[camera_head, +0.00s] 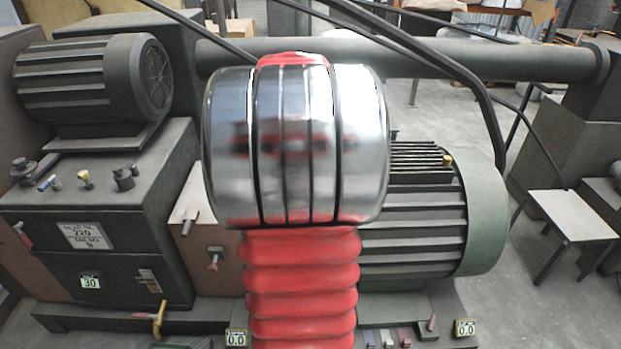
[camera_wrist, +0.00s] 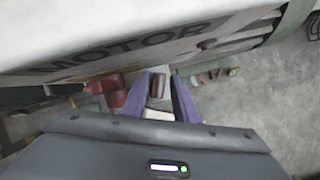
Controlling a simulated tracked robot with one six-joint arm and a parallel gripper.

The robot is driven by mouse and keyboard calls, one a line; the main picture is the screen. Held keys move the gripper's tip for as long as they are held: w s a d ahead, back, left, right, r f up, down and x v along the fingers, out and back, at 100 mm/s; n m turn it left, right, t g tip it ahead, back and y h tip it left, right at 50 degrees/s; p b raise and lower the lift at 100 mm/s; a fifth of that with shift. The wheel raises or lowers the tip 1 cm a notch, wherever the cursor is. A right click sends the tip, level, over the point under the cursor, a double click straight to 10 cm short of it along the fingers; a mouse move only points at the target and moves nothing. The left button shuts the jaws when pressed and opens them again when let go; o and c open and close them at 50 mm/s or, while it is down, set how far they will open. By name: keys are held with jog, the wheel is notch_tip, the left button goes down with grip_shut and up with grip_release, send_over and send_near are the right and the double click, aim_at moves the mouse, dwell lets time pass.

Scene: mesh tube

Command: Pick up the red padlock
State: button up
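My gripper (camera_wrist: 163,77) shows in the wrist view with its two purple fingers apart. A small red-and-pale thing (camera_wrist: 157,88) shows in the gap between the fingers, below them. It may be the red padlock, but it is too small and blurred to be sure, and I see no clear shackle. No contact with the fingers can be made out. Another dark red thing (camera_wrist: 114,98) shows left of the left finger. In the head view my red and chrome arm fills the middle and hides my gripper; no padlock can be made out there.
A pale surface marked MOTOR (camera_wrist: 130,45) lies close above the fingers in the wrist view. In the head view a ribbed motor (camera_head: 415,215) stands right of my arm and a control box (camera_head: 110,240) stands left. Several small items (camera_head: 388,338) lie low on the machine's base.

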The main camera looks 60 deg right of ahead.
jog(key=shift+f, duration=0.1)
jog(key=shift+c, duration=0.4)
grip_shut()
